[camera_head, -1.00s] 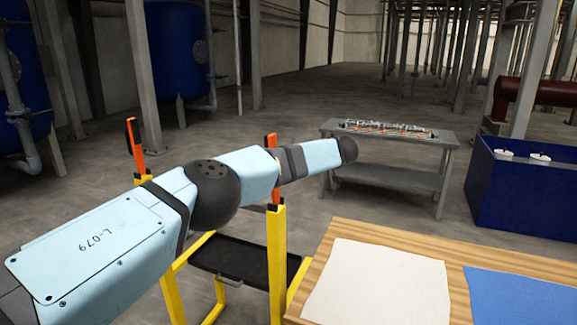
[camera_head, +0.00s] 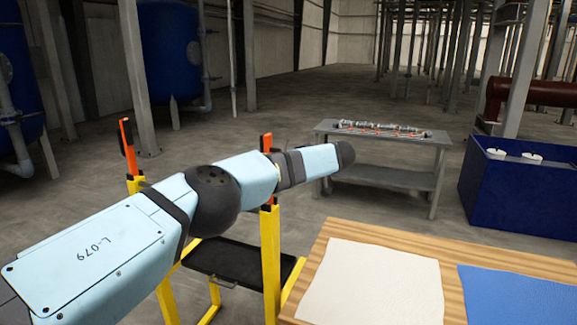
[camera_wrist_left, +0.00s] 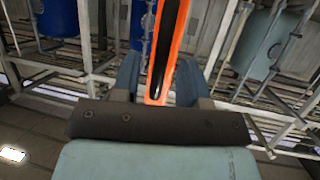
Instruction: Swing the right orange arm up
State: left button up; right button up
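The right orange arm (camera_head: 266,143) stands upright on its yellow post, its middle hidden behind my left arm. The left orange arm (camera_head: 128,147) also points up, leaning slightly. My left arm crosses in front of the right post; its gripper is hidden in the head view. In the left wrist view, my left gripper (camera_wrist_left: 158,85) has its two fingers apart, with an orange bar with a dark slot (camera_wrist_left: 165,40) between them. Narrow gaps seem to show beside the bar. Which orange arm this is cannot be told from that view alone. My right gripper is out of sight.
A yellow frame (camera_head: 270,255) holds a black tray (camera_head: 232,262). A wooden table (camera_head: 350,232) with white and blue cloths is at the lower right. A grey bench (camera_head: 330,126) and a blue bin (camera_head: 515,195) stand behind. Open floor lies beyond the frame.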

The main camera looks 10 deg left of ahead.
pick_arm(q)
jog(key=b+v, duration=0.2)
jog(key=v, duration=1.2)
jog(key=shift+f, duration=0.1)
